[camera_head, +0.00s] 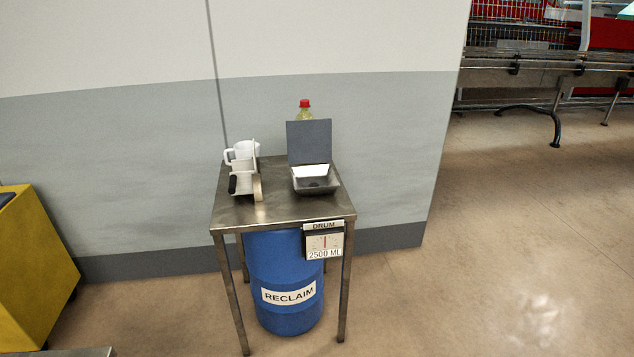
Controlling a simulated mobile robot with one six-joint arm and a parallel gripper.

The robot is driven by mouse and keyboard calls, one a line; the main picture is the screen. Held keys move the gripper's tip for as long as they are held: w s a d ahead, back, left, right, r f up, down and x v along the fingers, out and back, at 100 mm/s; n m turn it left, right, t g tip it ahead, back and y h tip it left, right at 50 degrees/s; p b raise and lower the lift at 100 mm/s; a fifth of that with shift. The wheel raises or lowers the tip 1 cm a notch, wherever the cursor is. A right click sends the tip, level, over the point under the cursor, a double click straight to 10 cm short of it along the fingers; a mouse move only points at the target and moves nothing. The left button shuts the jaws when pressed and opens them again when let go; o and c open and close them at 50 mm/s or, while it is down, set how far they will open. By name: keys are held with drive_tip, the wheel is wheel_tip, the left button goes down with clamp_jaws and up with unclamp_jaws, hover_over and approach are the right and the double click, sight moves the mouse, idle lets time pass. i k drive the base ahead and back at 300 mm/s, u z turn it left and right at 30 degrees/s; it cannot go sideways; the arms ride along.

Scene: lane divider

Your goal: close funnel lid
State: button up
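The funnel (314,184) is a square, dark grey basin set on the metal table, right of its middle. Its lid (310,142) is a flat dark grey plate that stands upright at the funnel's back edge, so the funnel is open. The inner back wall of the funnel looks bright white. My gripper is not in view.
The small metal table (268,207) stands against a grey and white wall. White jugs (243,154) and a brush-like item (257,188) sit on its left. A red-capped bottle (305,105) is behind the lid. A blue drum (283,275) stands below. Floor at right is clear.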

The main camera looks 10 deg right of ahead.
sight(309, 141)
drive_tip(key=z, duration=0.05)
drive_tip(key=i, duration=0.9)
drive_tip(key=z, duration=0.05)
drive_tip(key=k, duration=0.2)
drive_tip(key=u, duration=3)
